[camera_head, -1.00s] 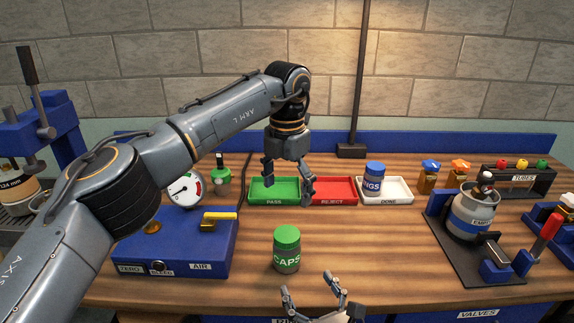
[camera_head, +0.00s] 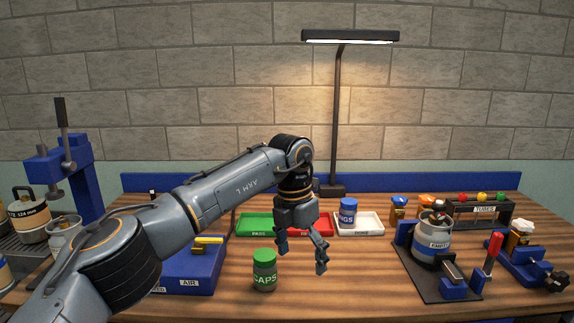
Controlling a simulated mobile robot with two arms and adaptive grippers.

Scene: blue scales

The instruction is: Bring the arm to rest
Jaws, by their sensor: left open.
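My left arm (camera_head: 210,200) reaches in from the lower left, bent, with its gripper pointing down. The left gripper (camera_head: 302,260) is open and empty, its fingers apart over the bench in front of the red tray (camera_head: 318,232). A green CAPS jar (camera_head: 265,277) with a green lid stands upright just left of the gripper, apart from it. My right gripper is not in view.
Behind stand a green tray (camera_head: 254,225) and a white tray (camera_head: 372,224) holding a blue RINGS jar (camera_head: 348,213). A blue air unit (camera_head: 190,272) is partly hidden by my arm. At right, a clamp stand holds a canister (camera_head: 432,245). Bare wood lies between.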

